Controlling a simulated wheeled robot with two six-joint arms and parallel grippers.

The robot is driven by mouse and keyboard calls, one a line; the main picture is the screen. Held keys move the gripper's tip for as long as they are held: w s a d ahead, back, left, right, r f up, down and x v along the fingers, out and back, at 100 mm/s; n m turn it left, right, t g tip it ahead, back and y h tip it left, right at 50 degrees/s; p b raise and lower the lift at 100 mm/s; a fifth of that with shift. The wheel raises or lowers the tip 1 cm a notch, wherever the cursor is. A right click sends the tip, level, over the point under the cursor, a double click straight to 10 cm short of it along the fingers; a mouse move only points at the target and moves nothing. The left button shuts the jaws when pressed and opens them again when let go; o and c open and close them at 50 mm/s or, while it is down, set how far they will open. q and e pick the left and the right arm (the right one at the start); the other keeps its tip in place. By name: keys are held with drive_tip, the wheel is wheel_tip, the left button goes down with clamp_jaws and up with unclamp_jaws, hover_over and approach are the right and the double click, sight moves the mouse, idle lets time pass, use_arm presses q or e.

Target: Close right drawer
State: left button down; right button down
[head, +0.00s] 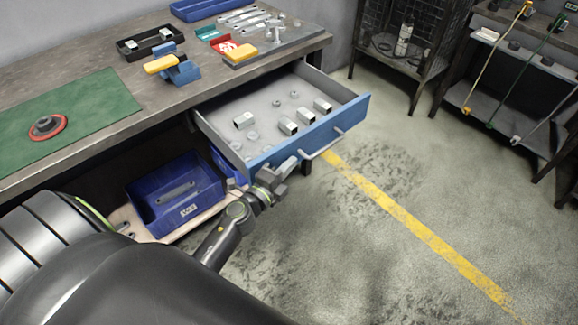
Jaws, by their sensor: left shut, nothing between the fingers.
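The right drawer (352,108) is pulled open from under the workbench. It has a blue front, grey walls and a pale metal bar handle (324,146). Several galvanized brackets (288,127) and small round metal parts lie inside it. My left gripper (291,163) is shut and empty. It is just outside the blue front, to the left of the handle; I cannot tell whether it touches the front. My right gripper is not in view.
The workbench (90,90) holds a green mat (70,118), a black tray (150,42) and tools. A blue bin (176,192) sits on the shelf below. Floor with a yellow line (420,228) is clear to the right. A wire cabinet (405,50) stands behind.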

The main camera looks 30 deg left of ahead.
sight(236, 120)
use_arm(q)
drive_tip(key=shift+a, duration=0.1)
